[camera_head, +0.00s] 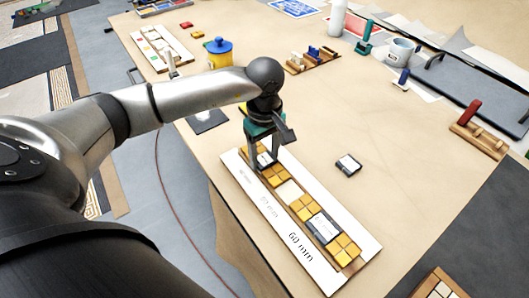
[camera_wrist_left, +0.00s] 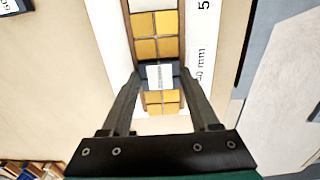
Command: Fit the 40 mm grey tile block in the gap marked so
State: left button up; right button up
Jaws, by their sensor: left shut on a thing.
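The mosaic panel (camera_head: 332,284) is a long white-edged board with a row of yellow tiles and printed gap sizes; "60 mm" reads clearly in the head view. My left gripper (camera_head: 264,161) is over its far end, shut on a dark grey block with a white label (camera_head: 266,159). In the left wrist view my left gripper (camera_wrist_left: 158,82) has the grey block (camera_wrist_left: 159,76) between its fingertips, in line with the row beside the "40 mm" mark, yellow tiles on both sides. I cannot tell whether it is fully seated. My right gripper is not in view.
Another grey block (camera_head: 323,228) sits in the row near "60 mm". A pale bare gap (camera_head: 288,191) lies between yellow tiles. A loose labelled block (camera_head: 347,163) lies right of the panel. A yellow pot with blue lid (camera_head: 219,54), a mug (camera_head: 401,52) and wooden racks stand farther back.

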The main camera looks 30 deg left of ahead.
aim_at(264, 159)
pick_arm(q)
jog(key=shift+f, duration=0.15)
jog(key=o, duration=1.5)
jog(key=shift+c, duration=0.2)
notch_tip(264, 159, up, 15)
jog(key=shift+r+p, duration=0.2)
jog(key=shift+p, duration=0.2)
